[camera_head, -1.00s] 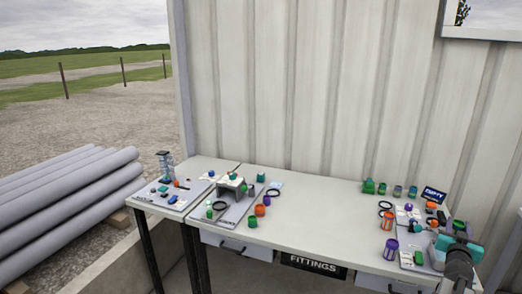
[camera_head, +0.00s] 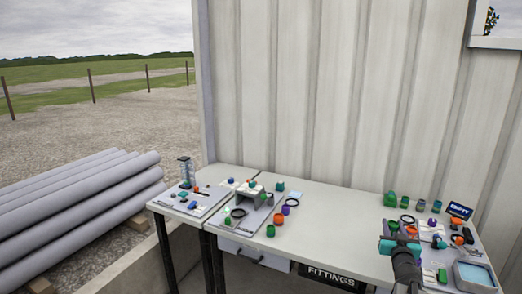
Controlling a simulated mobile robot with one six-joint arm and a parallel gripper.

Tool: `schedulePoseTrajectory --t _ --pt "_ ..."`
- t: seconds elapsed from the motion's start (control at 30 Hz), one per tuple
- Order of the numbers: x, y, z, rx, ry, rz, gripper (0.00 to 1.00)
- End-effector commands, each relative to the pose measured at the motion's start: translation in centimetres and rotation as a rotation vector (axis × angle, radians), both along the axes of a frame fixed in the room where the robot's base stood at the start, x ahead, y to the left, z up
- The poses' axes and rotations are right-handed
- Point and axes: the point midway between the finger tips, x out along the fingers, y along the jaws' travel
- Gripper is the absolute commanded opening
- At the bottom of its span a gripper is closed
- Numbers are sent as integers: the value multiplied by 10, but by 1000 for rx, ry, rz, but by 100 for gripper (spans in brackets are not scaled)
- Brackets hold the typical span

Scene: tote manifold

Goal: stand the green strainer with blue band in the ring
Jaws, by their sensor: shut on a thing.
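My gripper (camera_head: 400,244) is seen from behind over the right part of the bench, with its teal body toward me. It is shut on a small green and bluish piece (camera_head: 394,227), mostly hidden by the gripper; it looks like the green strainer, but its blue band is not clear. A dark ring (camera_head: 407,219) lies just behind the gripper. Two more dark rings lie on the left part, one (camera_head: 238,212) on a grey board and one (camera_head: 292,202) near the back. I cannot tell which ring is meant.
An orange cup (camera_head: 411,231) stands right by the gripper. Several small green and grey fittings (camera_head: 421,206) line the back right. A tray with a light blue inside (camera_head: 474,273) is at the front right. Purple (camera_head: 285,211), orange (camera_head: 278,219) and green (camera_head: 270,230) cups stand left. The bench middle (camera_head: 335,225) is clear.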

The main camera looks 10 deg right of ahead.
Motion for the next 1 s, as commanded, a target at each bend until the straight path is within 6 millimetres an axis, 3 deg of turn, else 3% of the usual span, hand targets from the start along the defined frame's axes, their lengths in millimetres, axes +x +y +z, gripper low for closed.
schedulePoseTrajectory --t 0.03,0.23,0.53,0.77,1.0 --pt "10 20 0 -1 0 40 12" --pt "41 91 -2 0 1 196 12" --pt "68 205 -5 1 1 457 12" --pt "71 294 -10 2 2 680 12" --pt "53 379 -17 1 1 934 12"
